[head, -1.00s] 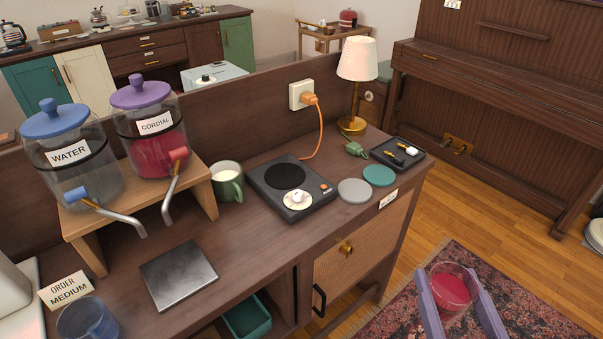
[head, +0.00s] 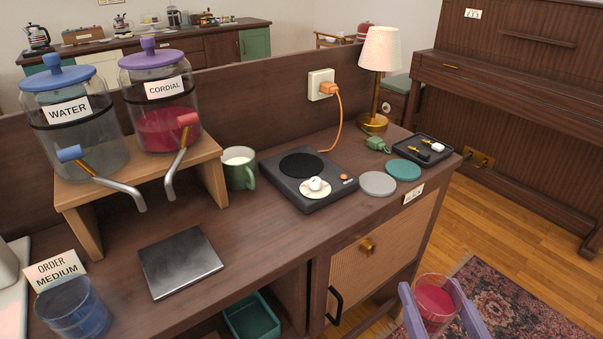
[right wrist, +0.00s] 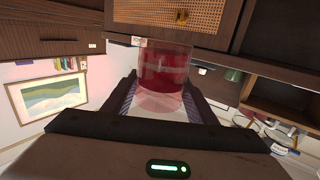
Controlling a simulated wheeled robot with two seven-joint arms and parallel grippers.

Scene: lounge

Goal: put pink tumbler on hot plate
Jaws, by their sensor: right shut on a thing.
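The pink tumbler (head: 436,303) is clear pink and holds red liquid. The right wrist view also shows the tumbler (right wrist: 165,80) between the fingers. The dark hot plate (head: 314,178) lies on the counter with a round black heating disc (head: 301,165), a white dial (head: 316,187) and an orange button. Nothing stands on the disc. My left gripper is not in view.
A blue tumbler (head: 72,308) and two dispensers stand at left.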

